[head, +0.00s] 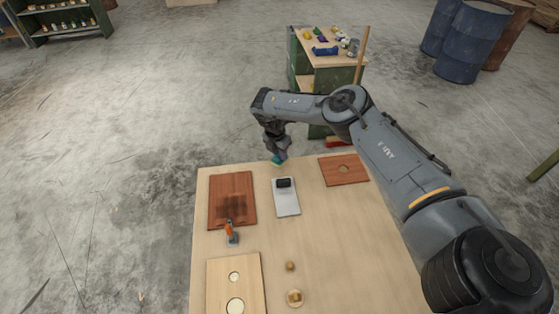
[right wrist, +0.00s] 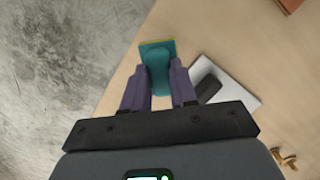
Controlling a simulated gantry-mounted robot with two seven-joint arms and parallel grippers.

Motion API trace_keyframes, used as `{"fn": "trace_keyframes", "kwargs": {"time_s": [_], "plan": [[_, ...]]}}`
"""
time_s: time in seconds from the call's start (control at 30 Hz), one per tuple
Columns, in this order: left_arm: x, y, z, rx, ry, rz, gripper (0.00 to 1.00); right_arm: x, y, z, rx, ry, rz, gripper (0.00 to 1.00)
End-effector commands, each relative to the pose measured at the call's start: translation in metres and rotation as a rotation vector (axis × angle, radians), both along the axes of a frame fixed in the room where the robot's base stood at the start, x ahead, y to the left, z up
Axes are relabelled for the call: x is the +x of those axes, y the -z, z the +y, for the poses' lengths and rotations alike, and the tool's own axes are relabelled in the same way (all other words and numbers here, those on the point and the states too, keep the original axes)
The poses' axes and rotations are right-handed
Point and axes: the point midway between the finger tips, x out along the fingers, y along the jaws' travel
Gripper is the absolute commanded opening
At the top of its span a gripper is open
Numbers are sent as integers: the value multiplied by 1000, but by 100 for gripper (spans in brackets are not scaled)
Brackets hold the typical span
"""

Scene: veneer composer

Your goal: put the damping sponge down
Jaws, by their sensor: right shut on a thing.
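The damping sponge, teal with a yellow edge, shows in the right wrist view (right wrist: 157,66) between the fingers of my right gripper. My right gripper (right wrist: 158,82) is shut on it. In the head view the sponge (head: 277,162) is a small teal patch under my right gripper (head: 280,155), at the table's far edge. I cannot tell whether the sponge touches the tabletop. My left gripper is not in view.
The table (head: 325,235) holds a grey plate (head: 287,204) with a black block (head: 283,183), a dark-stained red-brown panel (head: 232,188), another red-brown panel (head: 344,170), a pale panel with holes (head: 222,275), and an orange-handled tool (head: 230,230). The table's right middle is clear.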

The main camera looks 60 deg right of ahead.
Motion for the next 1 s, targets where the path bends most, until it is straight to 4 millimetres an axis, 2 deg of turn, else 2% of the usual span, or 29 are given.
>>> {"fn": "trace_keyframes", "kwargs": {"time_s": [0.13, 0.4, 0.8, 0.83, 1.0], "plan": [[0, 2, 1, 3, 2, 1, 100, 0, 9, 0, 0, -1, 1, 0], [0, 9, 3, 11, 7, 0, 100, 0, 39, 0, -1, 0, 1, 0], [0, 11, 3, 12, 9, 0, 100, 0, 44, 0, 0, 1, 1, 0], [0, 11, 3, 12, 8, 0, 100, 0, 44, 0, 0, 1, 1, 28], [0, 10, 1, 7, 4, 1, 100, 0, 43, 0, 0, 0, 1, 52]]}}
